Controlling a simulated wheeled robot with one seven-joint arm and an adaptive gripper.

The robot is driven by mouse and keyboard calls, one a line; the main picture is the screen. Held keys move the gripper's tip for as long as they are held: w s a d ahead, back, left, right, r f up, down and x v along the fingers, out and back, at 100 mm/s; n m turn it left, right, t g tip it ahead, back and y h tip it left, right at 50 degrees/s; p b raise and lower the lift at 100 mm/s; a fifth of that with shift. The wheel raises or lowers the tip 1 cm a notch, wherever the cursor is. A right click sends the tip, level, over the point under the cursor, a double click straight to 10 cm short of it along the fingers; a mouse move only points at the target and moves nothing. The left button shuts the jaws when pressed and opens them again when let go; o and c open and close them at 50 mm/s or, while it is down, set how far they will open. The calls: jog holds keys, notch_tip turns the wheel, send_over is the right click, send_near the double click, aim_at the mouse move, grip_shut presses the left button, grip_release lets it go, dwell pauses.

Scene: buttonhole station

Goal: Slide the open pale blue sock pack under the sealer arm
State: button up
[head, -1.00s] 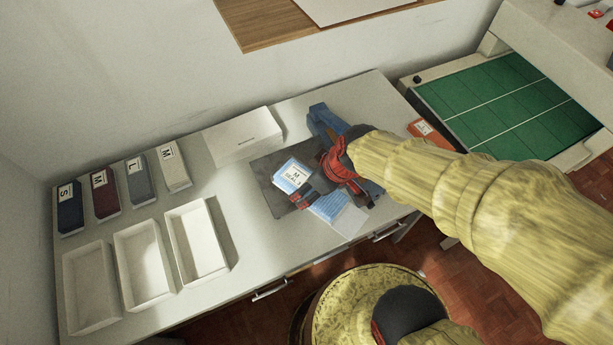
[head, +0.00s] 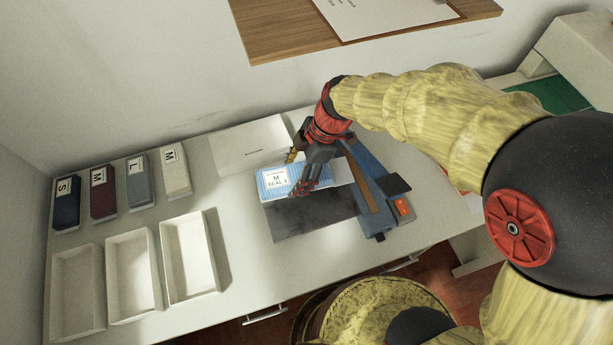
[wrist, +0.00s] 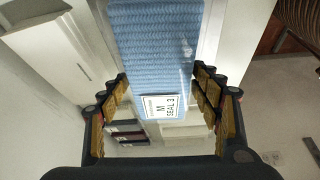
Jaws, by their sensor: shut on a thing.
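The pale blue sock pack (head: 275,182), labelled M SEAL 3, is at the back edge of the dark mat (head: 310,222), its long side running left to right. My gripper (head: 297,172) is shut across the pack, one finger on each long side. In the wrist view the ribbed pack (wrist: 155,50) runs between the fingers. The pack's pale right end shows past my gripper, close to the sealer's brown arm (head: 360,182). Whether it is under that arm is hard to see. The blue sealer (head: 372,168) stands just right of the mat.
Several folded packs stand at the left, including a grey one (head: 140,183). Open white trays (head: 190,257) lie before them. A white box (head: 250,146) stands behind the mat. An orange switch (head: 403,207) is at the sealer's right. The table between trays and mat is clear.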

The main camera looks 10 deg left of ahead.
jog(key=shift+s+n, duration=0.3)
jog(key=shift+n, duration=0.2)
jog(key=shift+f+b, duration=1.65)
jog(key=shift+f, duration=2.15)
jog(key=shift+w+d+f+p, duration=0.1)
jog(key=shift+w+d+p, duration=0.15)
jog(key=shift+w+d, duration=0.6)
jog(key=shift+w+d+f+p, duration=0.1)
jog(key=shift+w+d+p, duration=0.2)
jog(key=shift+d, duration=1.1)
jog(key=shift+w+d+f+p, duration=0.1)
jog(key=shift+w+d+p, duration=0.3)
jog(key=shift+d, duration=0.7)
jog(key=shift+w+f+b, duration=0.1)
jog(key=shift+f+b, duration=0.15)
jog(key=shift+b, duration=0.45)
jog(key=o, duration=1.4)
jog(key=shift+o, duration=0.2)
jog(key=shift+r, duration=0.1)
